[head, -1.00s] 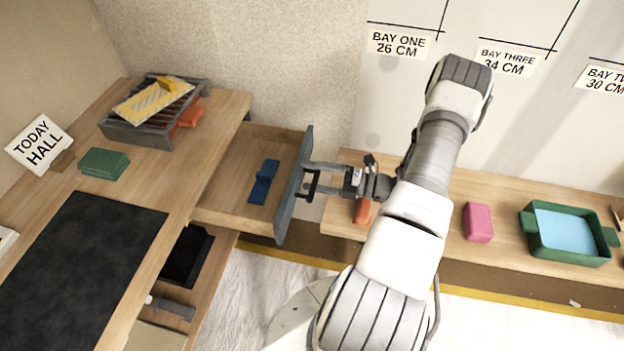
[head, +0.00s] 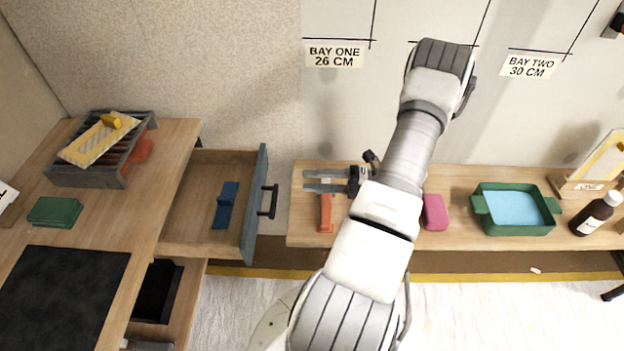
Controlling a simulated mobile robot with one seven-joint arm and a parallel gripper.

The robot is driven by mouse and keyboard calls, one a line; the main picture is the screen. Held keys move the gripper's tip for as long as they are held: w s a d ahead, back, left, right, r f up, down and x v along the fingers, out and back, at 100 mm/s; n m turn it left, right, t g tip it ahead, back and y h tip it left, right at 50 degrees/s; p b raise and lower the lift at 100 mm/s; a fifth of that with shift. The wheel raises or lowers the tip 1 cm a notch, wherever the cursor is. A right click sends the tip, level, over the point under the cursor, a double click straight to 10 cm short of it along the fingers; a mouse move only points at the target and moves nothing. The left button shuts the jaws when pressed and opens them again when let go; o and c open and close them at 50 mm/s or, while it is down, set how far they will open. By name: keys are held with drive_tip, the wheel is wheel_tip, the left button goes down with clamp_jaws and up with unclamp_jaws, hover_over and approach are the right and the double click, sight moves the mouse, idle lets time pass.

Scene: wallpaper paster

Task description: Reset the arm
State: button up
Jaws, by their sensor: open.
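My gripper (head: 308,181) is open and empty in the head view, its two fingers pointing left above the left end of the low shelf. It is apart from the black handle (head: 268,201) of the open drawer (head: 185,235), with a gap between them. The drawer has a blue-grey front and a blue object (head: 226,205) lies inside it. My arm reaches up from the bottom of the picture and bends back down to the gripper, hiding part of the shelf.
The shelf (head: 460,185) holds an orange tool (head: 325,213) just below my gripper, a pink block (head: 435,212), a green tray (head: 513,228) of blue liquid and a brown bottle (head: 596,214). A grey rack (head: 90,178) and green block (head: 55,211) stand on the left bench.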

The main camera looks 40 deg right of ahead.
idle(0.3)
drive_tip(key=w+a+r+n+g+h+p, duration=0.25)
drive_tip(key=a+r+n+g, duration=0.35)
drive_tip(key=a+r+n, duration=0.55)
drive_tip(key=w+a+r+n+g+h+p, duration=0.2)
drive_tip(key=a+r+n+g+p, duration=0.2)
drive_tip(key=a+r+n+g, duration=0.65)
drive_tip(key=s+a+r+n+t+h+p, duration=0.1)
drive_tip(key=s+a+r+n+t+h, duration=0.2)
drive_tip(key=r+n, duration=0.45)
drive_tip(key=s+a+r+n+t+h+p, duration=0.1)
drive_tip(key=a+r+n+t+h+p, duration=0.2)
drive_tip(key=r+n, duration=0.45)
drive_tip(key=s+d+r+n+t+h, duration=0.1)
drive_tip(key=s+d+n+t+h, duration=0.1)
drive_tip(key=s+n, duration=0.5)
drive_tip(key=shift+s+d+n+t+p, duration=0.25)
drive_tip(key=shift+d+n+t, duration=0.35)
drive_tip(key=shift+d, duration=0.7)
drive_tip(key=shift+w, duration=0.1)
